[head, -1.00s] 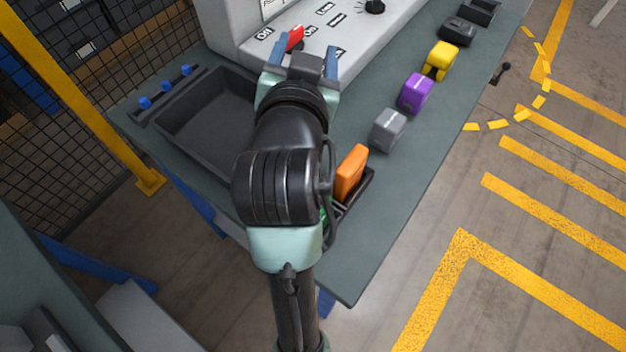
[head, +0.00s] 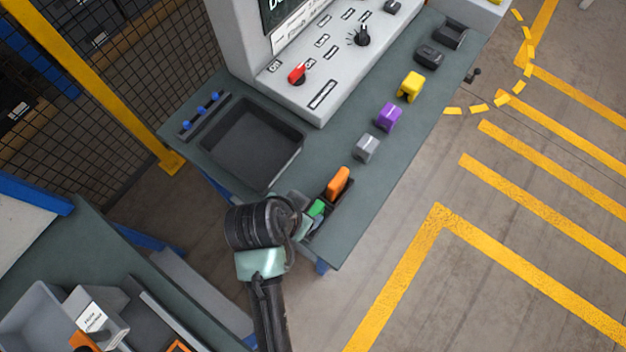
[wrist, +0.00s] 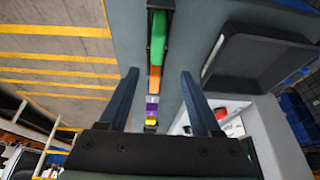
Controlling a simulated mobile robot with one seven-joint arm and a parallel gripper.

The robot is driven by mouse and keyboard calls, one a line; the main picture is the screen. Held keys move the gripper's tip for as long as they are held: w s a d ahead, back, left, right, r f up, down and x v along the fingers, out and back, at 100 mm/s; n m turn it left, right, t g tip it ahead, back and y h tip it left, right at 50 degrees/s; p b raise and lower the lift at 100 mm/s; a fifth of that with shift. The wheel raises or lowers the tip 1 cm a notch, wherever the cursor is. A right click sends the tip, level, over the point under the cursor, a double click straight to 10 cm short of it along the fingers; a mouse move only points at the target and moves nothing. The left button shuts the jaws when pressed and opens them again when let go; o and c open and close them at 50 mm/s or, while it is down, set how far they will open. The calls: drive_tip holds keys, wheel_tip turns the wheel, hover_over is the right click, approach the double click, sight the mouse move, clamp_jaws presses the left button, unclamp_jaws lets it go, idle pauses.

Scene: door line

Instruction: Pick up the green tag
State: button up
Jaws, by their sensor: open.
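The green tag (head: 316,208) stands in a dark holder at the near end of the green-grey table, beside an orange tag (head: 338,182). My arm partly hides it in the head view. In the wrist view the green tag (wrist: 158,38) stands upright in line with the orange tag (wrist: 154,78). My gripper (wrist: 155,80) is open, its two blue fingers apart. The green tag appears beyond the fingertips, between their lines, not between the fingers. In the head view my gripper is mostly hidden behind my wrist.
Grey (head: 367,148), purple (head: 388,117) and yellow (head: 411,86) blocks stand in a row along the table edge. A black tray (head: 253,145) lies to the left. A sloped panel with a red knob (head: 297,73) stands behind. Floor to the right is clear.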

sight(314, 211)
drive_tip(key=shift+s, duration=0.25)
drive_tip(key=p+x, duration=0.1)
drive_tip(key=x, duration=0.6)
drive_tip(key=shift+d+f, duration=0.1)
drive_tip(key=shift+f, duration=0.2)
drive_tip(key=shift+p+x, duration=0.6)
drive_tip(key=shift+x, duration=2.1)
drive_tip(key=shift+s+f, duration=0.1)
drive_tip(key=shift+s, duration=0.1)
clamp_jaws()
